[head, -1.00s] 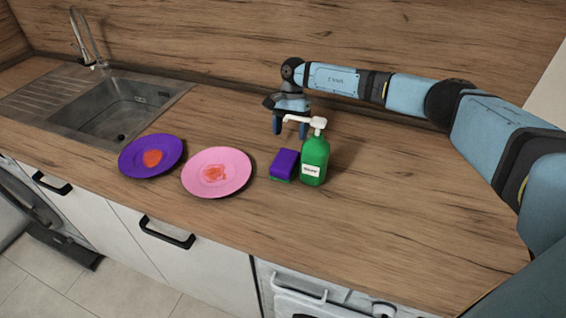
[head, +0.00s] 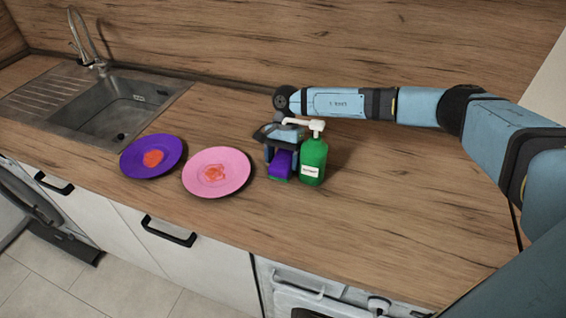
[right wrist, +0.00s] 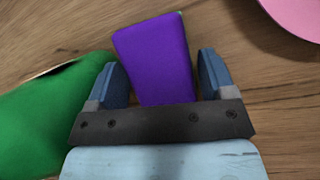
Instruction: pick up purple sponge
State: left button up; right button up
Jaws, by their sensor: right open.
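The purple sponge (head: 281,163) with a green underside lies on the wooden counter, between the pink plate and the green soap bottle. In the right wrist view the sponge (right wrist: 156,57) lies between my two fingers, with a gap on each side. My right gripper (head: 280,155) is open, and its fingers (right wrist: 160,80) straddle the sponge from behind. In the head view the hand partly hides the sponge's far end. My left gripper is not in view.
The green pump bottle (head: 313,160) stands just right of the sponge, close to one finger. A pink plate (head: 232,183) and a purple plate (head: 134,167), both with red stains, lie to the left. The sink (head: 115,108) is farther left. The counter's right side is clear.

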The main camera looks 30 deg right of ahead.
aim_at(283, 161)
jog(key=c, duration=0.6)
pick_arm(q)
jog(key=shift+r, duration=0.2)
pick_arm(e)
jog(key=shift+c, duration=0.2)
jog(key=shift+r, duration=0.1)
